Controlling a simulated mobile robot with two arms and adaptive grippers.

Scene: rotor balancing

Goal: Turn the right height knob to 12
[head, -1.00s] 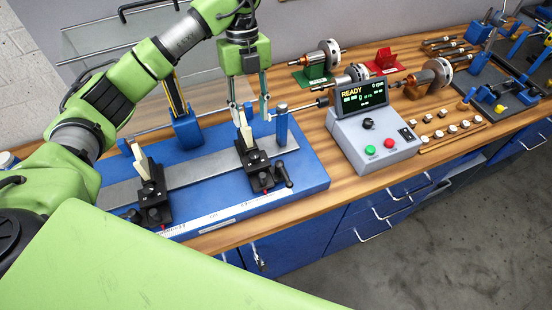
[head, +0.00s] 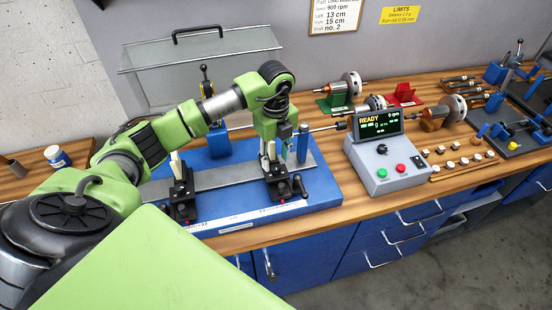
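The right support (head: 280,188) is a black block with a cream upright on the grey rail of the blue balancing bench (head: 325,195). A black handle (head: 298,185) sticks out at its right side. I cannot clearly make out the height knob or its reading. My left gripper (head: 277,152) points down over the right support, its fingers apart around the upright's top. Whether they touch anything is hidden. The left support (head: 182,192) stands further left on the rail. My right gripper is not in view.
A grey control box (head: 390,170) with a READY screen stands right of the bench. A blue post (head: 302,143) stands close beside the gripper. A clear guard (head: 205,52) is behind. Rotors on stands (head: 345,90) sit at the back. A wall card (head: 334,15) lists settings.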

